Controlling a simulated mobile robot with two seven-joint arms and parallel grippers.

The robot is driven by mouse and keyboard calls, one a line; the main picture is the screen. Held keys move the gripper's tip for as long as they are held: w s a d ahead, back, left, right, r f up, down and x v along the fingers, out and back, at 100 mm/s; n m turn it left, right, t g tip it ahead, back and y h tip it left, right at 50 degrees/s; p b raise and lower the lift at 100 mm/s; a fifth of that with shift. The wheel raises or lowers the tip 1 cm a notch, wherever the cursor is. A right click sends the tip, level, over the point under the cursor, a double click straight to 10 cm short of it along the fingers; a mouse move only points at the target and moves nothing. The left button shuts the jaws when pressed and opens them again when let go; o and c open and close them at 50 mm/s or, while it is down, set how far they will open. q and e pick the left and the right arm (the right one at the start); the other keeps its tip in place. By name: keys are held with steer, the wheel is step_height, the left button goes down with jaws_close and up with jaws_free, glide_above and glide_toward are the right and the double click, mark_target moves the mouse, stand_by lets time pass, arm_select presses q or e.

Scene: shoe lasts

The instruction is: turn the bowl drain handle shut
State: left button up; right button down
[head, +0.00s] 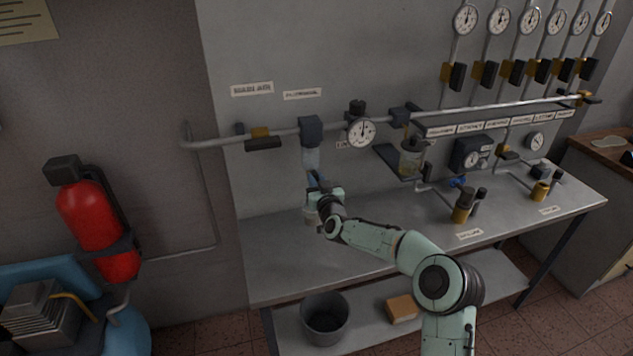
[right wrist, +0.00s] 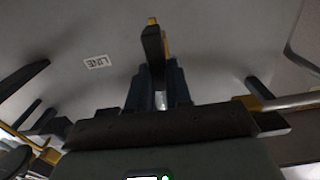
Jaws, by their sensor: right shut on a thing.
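The clear bowl (head: 311,158) hangs below a blue-grey filter block (head: 310,131) on the wall pipe. My right gripper (head: 316,182) is just under the bowl and is shut on the drain handle. The handle is hidden in the head view. In the right wrist view, a black bar with a yellow end, seemingly the drain handle (right wrist: 154,45), stands between the dark blue fingers of my right gripper (right wrist: 158,88). How far the handle is turned cannot be told. My left gripper is in neither view.
A small pale cup (head: 310,216) stands on the bench (head: 290,260) below my right gripper. A round gauge (head: 361,132) and a black-handled valve (head: 262,140) sit on the pipe nearby. A bin (head: 325,335) is on the lower shelf. The bench's left front is clear.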

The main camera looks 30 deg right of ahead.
steer(key=m+b, duration=0.1)
steer(key=b, duration=0.1)
steer(key=m+b, duration=0.2)
steer(key=shift+s+d+f, duration=0.1)
steer(key=shift+d+f, duration=0.05)
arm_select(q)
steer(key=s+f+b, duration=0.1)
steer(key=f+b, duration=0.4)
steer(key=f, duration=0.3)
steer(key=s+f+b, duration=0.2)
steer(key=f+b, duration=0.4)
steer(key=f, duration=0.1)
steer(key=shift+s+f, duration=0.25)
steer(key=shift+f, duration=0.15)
arm_select(e)
steer(key=shift+s+d+f+m, duration=0.1)
steer(key=shift+d+f+m, duration=0.1)
steer(key=shift+m, duration=2.25)
steer(key=shift+w+d+f+m, duration=0.1)
steer(key=shift+d+f+m, duration=0.1)
steer(key=shift+m, duration=2.3)
steer(key=shift+s+d+f+m, duration=0.1)
steer(key=shift+d+m, duration=0.1)
steer(key=shift+m, duration=2.25)
steer(key=c, duration=1)
jaws_free()
steer(key=shift+c, duration=0.2)
steer(key=shift+f, duration=0.1)
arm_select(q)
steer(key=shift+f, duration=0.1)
